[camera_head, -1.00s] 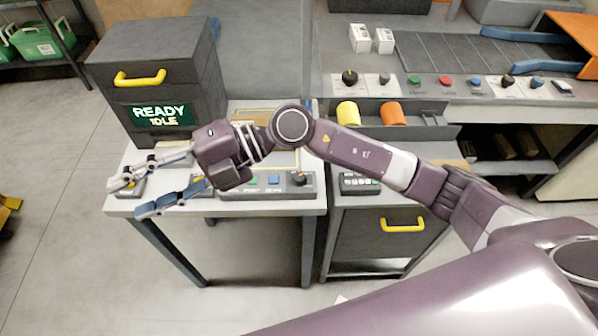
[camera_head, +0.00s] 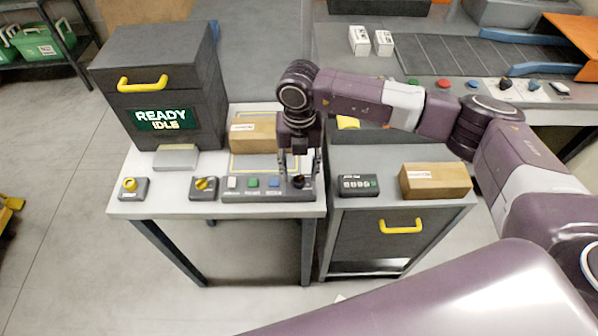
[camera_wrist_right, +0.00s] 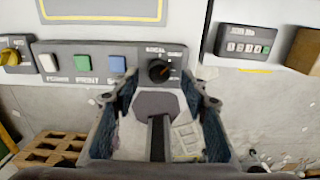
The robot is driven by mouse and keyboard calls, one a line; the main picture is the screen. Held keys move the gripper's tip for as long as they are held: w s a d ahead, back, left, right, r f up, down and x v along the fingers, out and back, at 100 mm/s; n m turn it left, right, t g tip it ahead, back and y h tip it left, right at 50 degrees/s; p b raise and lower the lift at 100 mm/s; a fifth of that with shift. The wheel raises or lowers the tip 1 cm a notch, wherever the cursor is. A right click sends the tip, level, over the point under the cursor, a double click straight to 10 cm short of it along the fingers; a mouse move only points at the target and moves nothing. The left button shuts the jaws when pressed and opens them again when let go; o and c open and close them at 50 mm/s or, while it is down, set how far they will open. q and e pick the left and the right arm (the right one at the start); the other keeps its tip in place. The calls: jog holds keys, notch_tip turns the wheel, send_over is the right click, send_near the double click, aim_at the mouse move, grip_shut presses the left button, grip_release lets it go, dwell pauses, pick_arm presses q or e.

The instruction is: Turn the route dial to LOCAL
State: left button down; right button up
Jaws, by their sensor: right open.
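The route dial is a black knob (camera_wrist_right: 158,70) at the right end of a grey control panel (camera_wrist_right: 100,47). A label that reads like LOCAL is above it to the left, and a blurred label is above it to the right. The knob's exact setting is hard to read. In the head view the dial (camera_head: 298,182) is partly hidden by my right gripper (camera_head: 299,176). That gripper points down with its fingers apart, one on each side of the dial. In the wrist view the open fingers (camera_wrist_right: 160,88) frame the knob with no clear contact. My left gripper is not in view.
White, green and blue (camera_head: 274,181) buttons sit left of the dial. Two yellow-knob boxes (camera_head: 204,187) (camera_head: 132,187) stand further left. A cardboard box (camera_head: 252,132) lies behind the panel. A counter (camera_head: 357,186) and another box (camera_head: 436,180) are on the right cabinet.

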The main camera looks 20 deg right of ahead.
aim_at(299, 182)
jog(key=shift+f, duration=1.2)
grip_shut()
